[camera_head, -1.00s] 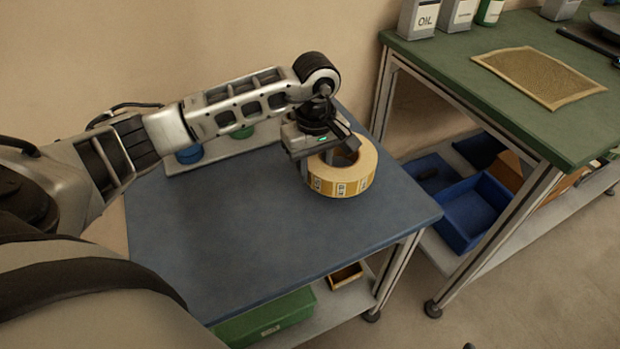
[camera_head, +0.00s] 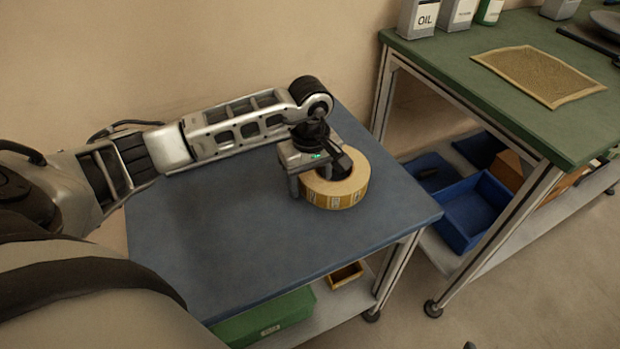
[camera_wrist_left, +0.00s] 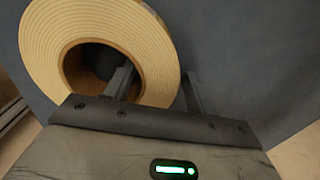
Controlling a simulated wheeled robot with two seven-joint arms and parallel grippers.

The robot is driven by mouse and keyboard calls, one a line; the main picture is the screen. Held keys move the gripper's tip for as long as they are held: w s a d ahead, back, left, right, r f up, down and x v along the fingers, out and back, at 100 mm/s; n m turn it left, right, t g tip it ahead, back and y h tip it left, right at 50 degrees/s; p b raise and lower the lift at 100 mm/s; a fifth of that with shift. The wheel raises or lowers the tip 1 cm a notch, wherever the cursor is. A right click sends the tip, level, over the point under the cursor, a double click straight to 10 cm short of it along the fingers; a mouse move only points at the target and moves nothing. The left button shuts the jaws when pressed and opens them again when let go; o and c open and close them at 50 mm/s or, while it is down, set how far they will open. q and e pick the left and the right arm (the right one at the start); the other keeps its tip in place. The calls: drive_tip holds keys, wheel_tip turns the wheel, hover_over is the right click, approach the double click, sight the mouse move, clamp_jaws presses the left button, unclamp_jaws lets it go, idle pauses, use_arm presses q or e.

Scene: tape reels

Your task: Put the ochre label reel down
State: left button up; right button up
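The ochre label reel (camera_head: 335,196) is a thick cream ring with an ochre printed label band. It lies flat on the blue-grey tabletop (camera_head: 230,230), near its right side. My left gripper (camera_head: 316,180) is over the reel's left part, pointing down. In the left wrist view, one finger is inside the hole of the reel (camera_wrist_left: 58,45) and the other is outside the rim. The fingers look spread, with the reel's wall between them and a narrow gap beside it. The fingertips are partly hidden. My right gripper is not in view.
A green-topped bench (camera_head: 510,95) stands at the right, with bottles and a tan mat (camera_head: 540,76) on it. A blue bin (camera_head: 475,210) sits on its lower shelf. The blue-grey tabletop is clear left of and in front of the reel.

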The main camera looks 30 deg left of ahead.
use_arm(q)
drive_tip(key=shift+r, duration=0.3)
wheel_tip(320, 180, up, 12)
drive_tip(key=shift+f+p, duration=0.15)
drive_tip(key=shift+p, duration=0.25)
